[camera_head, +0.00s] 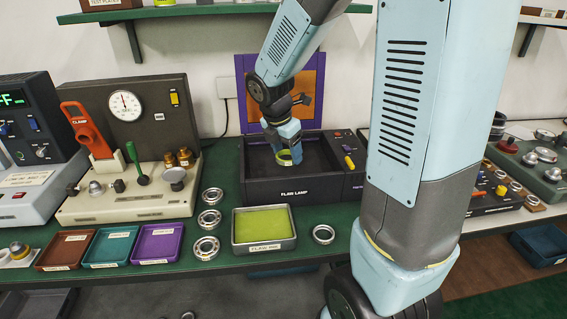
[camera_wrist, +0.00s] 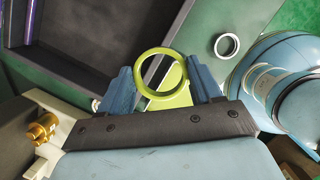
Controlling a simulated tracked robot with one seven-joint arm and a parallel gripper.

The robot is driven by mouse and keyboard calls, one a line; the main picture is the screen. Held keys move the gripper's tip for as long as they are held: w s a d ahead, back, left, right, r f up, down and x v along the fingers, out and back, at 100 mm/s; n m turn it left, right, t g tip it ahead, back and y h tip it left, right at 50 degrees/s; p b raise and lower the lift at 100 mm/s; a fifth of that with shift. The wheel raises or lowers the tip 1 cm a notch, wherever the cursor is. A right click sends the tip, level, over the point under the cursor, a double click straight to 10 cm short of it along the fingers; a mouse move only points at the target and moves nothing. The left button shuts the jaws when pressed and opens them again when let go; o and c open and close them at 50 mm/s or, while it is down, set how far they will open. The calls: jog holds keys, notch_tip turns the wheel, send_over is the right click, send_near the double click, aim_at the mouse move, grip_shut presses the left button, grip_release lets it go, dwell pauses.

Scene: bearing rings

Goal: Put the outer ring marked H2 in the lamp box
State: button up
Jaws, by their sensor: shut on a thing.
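My gripper (camera_head: 288,150) is shut on a yellow-green outer ring (camera_wrist: 162,72), which sits between the two blue fingertips in the wrist view. The ring (camera_head: 285,158) also shows small at the fingertips in the head view, against the dark inside of the lamp box. I cannot read a mark on it. The lamp box (camera_head: 305,187), labelled FLAW LAMP, stands with its purple and orange lid (camera_head: 250,85) raised at the back. Its dark wall and floor (camera_wrist: 90,35) fill the upper left of the wrist view. I cannot tell how high the ring is above the floor.
A tray of yellow-green liquid (camera_head: 264,246) stands in front of the box. Several steel rings (camera_head: 209,219) lie left of it and one ring (camera_head: 323,234) right. Brown, teal and purple trays (camera_head: 157,244) line the front left. A gauge rig (camera_head: 130,150) stands left of the box.

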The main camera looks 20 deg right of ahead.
jog(key=w+f, duration=0.4)
jog(key=w, duration=0.6)
send_over(273, 170)
jog(key=f, duration=0.5)
jog(key=shift+s+a, duration=0.25)
jog(key=shift+s, duration=0.05)
jog(key=shift+w+f, duration=0.4)
jog(key=shift+f, duration=1.6)
jog(key=shift+s+f, duration=0.2)
jog(key=shift+f, duration=0.2)
